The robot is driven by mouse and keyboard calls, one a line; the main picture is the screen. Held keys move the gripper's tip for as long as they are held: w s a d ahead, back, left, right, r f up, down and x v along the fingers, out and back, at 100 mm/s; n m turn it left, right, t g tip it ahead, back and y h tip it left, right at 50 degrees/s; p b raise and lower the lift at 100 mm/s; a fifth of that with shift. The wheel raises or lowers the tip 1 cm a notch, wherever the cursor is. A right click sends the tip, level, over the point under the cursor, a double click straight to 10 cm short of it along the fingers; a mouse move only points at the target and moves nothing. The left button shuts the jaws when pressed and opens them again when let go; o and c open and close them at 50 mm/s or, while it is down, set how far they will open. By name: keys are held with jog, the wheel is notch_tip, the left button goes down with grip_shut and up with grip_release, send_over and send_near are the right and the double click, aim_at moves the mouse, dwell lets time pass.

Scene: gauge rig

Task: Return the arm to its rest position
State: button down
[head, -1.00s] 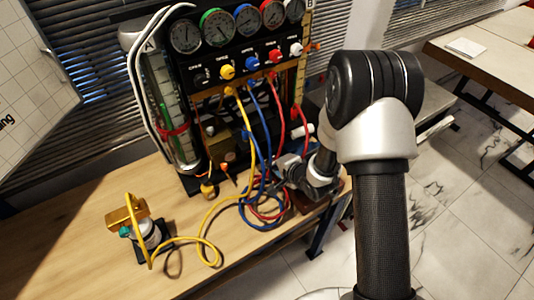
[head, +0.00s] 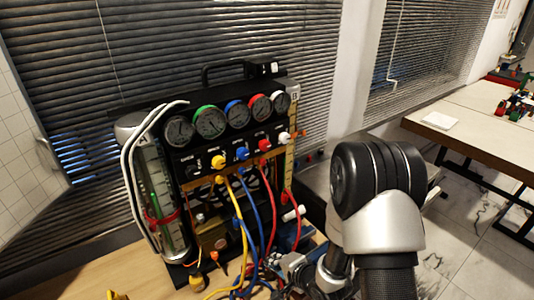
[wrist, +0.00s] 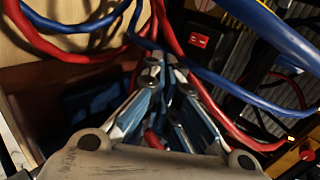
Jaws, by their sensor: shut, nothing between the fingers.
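My arm (head: 378,210) stands at the right of the head view, its big black-and-silver joint raised in front of the floor. My gripper (wrist: 160,68) is low, beside the gauge rig (head: 215,150). In the wrist view its two blue-grey fingers meet near the tips with nothing held between them. Red hoses (wrist: 85,57) and blue hoses (wrist: 225,85) pass close around and beyond the fingers. I cannot tell whether any hose touches them. In the head view the gripper is small and partly hidden at the bottom edge.
Yellow (head: 237,215), blue and red hoses hang from the rig's front ports to the wooden table (head: 130,275). A red switch (wrist: 198,40) shows in the wrist view. A second table (head: 475,125) with a white pad stands at right. Open floor lies between.

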jog(key=s+d+r+n+g+h+b, duration=0.1)
jog(key=s+d+r+n+h, duration=0.15)
jog(key=d+r, duration=0.5)
jog(key=s+d+r+n+h, duration=0.2)
jog(key=d+r+n+h, duration=0.15)
jog(key=r, duration=0.65)
jog(key=s+r+n+g, duration=0.1)
jog(key=s+r, duration=0.3)
jog(key=s, duration=0.7)
jog(key=s+r+n+g+b, duration=0.1)
jog(key=s+r+n, duration=0.3)
jog(key=s, duration=0.7)
jog(key=shift+s+g, duration=0.15)
jog(key=shift+g, duration=0.45)
jog(key=shift+a, duration=0.2)
